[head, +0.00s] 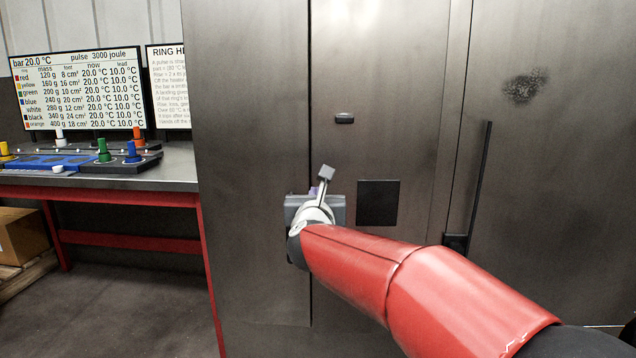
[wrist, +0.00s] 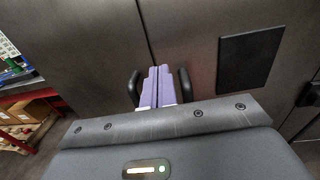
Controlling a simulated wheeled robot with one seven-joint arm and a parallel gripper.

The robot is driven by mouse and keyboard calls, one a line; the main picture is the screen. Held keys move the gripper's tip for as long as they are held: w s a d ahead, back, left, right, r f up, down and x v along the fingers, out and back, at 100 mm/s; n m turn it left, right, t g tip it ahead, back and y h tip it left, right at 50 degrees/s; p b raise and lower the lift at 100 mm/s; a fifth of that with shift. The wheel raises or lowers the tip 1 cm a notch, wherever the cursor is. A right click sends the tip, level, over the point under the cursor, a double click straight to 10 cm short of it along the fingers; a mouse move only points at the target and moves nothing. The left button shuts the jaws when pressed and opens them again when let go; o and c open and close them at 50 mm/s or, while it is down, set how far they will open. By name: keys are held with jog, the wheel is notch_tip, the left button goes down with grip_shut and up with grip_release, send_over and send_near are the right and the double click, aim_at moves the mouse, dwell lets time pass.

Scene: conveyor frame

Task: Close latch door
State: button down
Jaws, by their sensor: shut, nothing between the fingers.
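A tall grey metal door panel (head: 400,80) stands in front of me, with a thin dark seam along its left edge. It looks almost flush with the cabinet; I cannot tell whether it is fully closed or latched. It carries a small dark knob or catch (head: 344,118) and a black square plate (head: 378,203), which also shows in the wrist view (wrist: 250,60). My gripper (head: 314,190) is in front of the seam, below the knob and left of the plate. In the wrist view my gripper's purple fingers (wrist: 158,72) are together and empty, pointing at the seam.
A long dark vertical bar (head: 480,185) is on the metal face at the right, with a dark block (head: 455,243) at its foot. A red-framed bench (head: 130,198) with coloured pieces and a screen (head: 78,92) stands left. A cardboard box (head: 22,235) sits below.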

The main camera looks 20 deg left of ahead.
aim_at(316, 182)
jog(key=shift+p+x, duration=0.6)
jog(key=shift+x, duration=2.15)
jog(key=w+p, duration=0.1)
jog(key=w+a+h+p, duration=0.1)
jog(key=shift+r+m+p, duration=0.3)
jog(key=shift+m, duration=0.1)
jog(key=shift+f+b, duration=0.25)
jog(key=shift+b, duration=0.05)
jog(key=shift+d, duration=0.1)
jog(key=shift+s, duration=0.15)
